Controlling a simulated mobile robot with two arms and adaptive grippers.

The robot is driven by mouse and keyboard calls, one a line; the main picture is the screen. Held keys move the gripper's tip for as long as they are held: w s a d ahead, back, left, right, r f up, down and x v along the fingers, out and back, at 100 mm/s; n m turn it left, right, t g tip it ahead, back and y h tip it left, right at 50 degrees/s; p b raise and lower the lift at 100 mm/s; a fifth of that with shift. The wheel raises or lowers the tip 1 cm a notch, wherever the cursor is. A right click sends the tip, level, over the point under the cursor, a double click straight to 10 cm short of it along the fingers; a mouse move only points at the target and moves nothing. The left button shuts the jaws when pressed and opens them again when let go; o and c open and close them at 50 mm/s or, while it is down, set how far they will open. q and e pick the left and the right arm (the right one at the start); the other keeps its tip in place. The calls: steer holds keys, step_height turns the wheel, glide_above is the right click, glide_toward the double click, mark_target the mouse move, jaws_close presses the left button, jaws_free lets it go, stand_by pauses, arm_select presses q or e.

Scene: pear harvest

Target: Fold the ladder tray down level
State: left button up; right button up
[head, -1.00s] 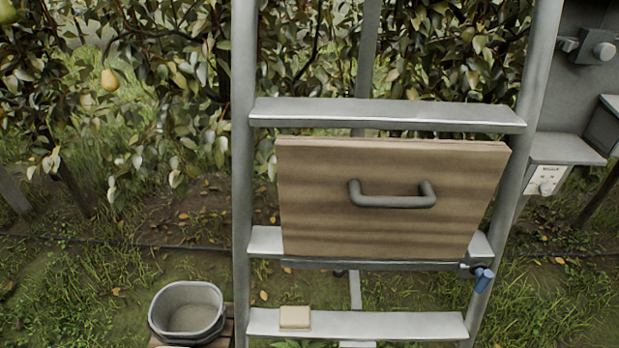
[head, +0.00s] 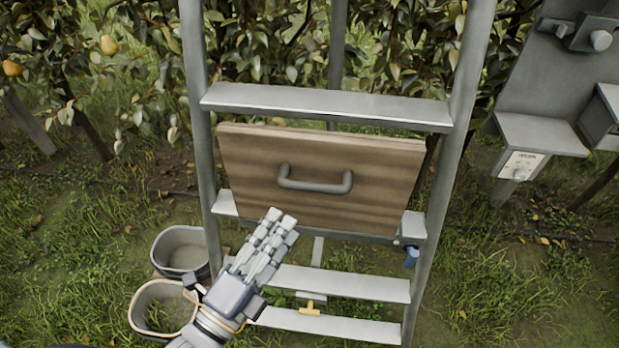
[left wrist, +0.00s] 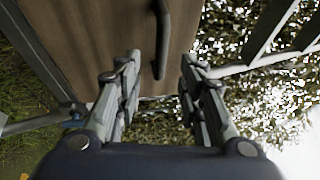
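The ladder tray (head: 320,215) is a wooden board that stands tilted up, almost upright, between two rungs of the grey ladder (head: 448,180). A grey bar handle (head: 315,185) is on its front face. My left gripper (head: 281,218) is in front of the tray's lower part, below and left of the handle. In the left wrist view, its two fingers are apart and empty (left wrist: 160,62). The handle (left wrist: 162,40) shows beyond the gap between them, with no visible contact. My right gripper is not in view.
Two buckets, one grey (head: 182,258) and one cream-rimmed (head: 150,310), stand left of the ladder. A yellow item (head: 309,308) lies on a low rung. A grey panel with a shelf (head: 540,135) stands at the right. Pears (head: 109,45) hang at upper left.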

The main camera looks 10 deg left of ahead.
mark_target(310, 191)
arm_select(q)
steer(key=p+x, duration=0.1)
steer(key=x, duration=0.2)
steer(key=p+x, duration=0.1)
steer(key=x, duration=0.2)
steer(key=p+x, duration=0.1)
steer(key=x, duration=0.2)
steer(key=shift+w+d+r, duration=0.1)
steer(key=shift+r, duration=0.2)
steer(key=shift+w+d+p, duration=0.3)
steer(key=shift+w, duration=0.4)
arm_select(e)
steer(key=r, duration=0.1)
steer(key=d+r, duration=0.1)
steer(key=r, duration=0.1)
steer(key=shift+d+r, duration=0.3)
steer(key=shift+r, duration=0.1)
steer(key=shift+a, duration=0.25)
arm_select(q)
jaws_close()
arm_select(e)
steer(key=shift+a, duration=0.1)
